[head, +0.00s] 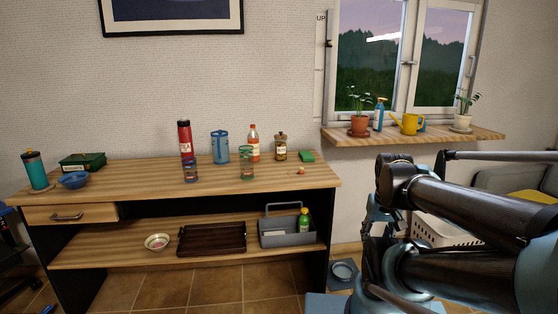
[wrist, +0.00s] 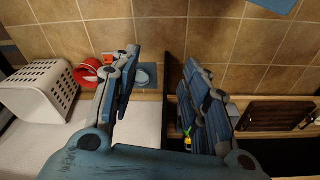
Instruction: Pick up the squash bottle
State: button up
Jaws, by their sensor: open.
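A clear bottle with an orange-red cap and label, which looks like the squash bottle (head: 253,142), stands upright at the back of the wooden sideboard top (head: 110,181), in the head view.
Beside the bottle stand a blue jug (head: 220,148), a red flask (head: 185,140) and a brown jar (head: 280,147). A windowsill (head: 430,135) with plants is at right. A white basket (wrist: 38,92) stands on the floor.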

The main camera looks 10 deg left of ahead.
aim_at(253, 136)
jog(key=z, duration=1.5)
jog(key=k, duration=1.55)
jog(key=u, duration=0.9)
jog(key=i, duration=1.05)
jog(key=z, duration=0.05)
